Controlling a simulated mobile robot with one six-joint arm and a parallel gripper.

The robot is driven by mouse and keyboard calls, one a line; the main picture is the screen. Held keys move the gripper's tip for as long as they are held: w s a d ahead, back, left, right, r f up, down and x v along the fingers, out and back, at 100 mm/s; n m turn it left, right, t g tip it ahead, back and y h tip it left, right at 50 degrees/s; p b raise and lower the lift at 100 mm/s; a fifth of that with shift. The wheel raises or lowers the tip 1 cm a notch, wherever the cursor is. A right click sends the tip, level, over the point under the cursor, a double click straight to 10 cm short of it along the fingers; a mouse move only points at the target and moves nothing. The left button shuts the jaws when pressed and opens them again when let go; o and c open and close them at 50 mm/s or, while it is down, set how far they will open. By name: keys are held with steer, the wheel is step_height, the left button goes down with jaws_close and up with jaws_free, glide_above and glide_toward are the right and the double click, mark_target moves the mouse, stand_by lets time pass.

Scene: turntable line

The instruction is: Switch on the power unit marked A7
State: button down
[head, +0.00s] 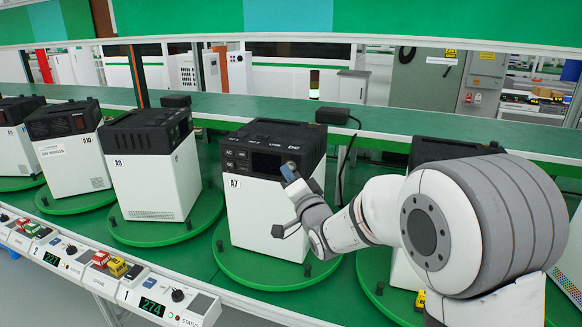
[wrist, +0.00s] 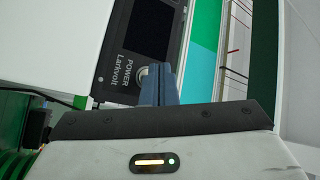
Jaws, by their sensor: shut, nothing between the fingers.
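The power unit marked A7 (head: 262,215) is a white box with a black top and control panel, standing on a round green turntable (head: 270,278). My gripper (head: 289,171) is shut and empty, with its tips at the right part of that panel. In the wrist view the blue-grey fingers (wrist: 158,85) are together beside a round silver-ringed button (wrist: 141,76) next to the word POWER. The fingers partly cover the button, and I cannot tell if they touch it. The panel's display (wrist: 156,22) looks dark.
Units A9 (head: 150,180) and A10 (head: 72,155) stand on turntables to the left. Another black-topped unit (head: 440,150) is partly hidden behind my arm on the right. A control rail (head: 150,300) with toy cars runs along the front left. A black adapter (head: 333,116) sits on the shelf behind.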

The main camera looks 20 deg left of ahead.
stand_by(0.3)
steer(key=shift+w+b, duration=0.4)
steer(key=shift+b, duration=0.1)
steer(key=shift+w, duration=0.35)
stand_by(0.4)
steer(key=shift+s+b, duration=0.15)
steer(key=shift+b, duration=0.25)
steer(key=shift+s+b, duration=0.45)
steer(key=shift+s, duration=0.15)
steer(key=s+b, duration=0.3)
steer(key=s, duration=0.2)
steer(key=shift+a, duration=0.2)
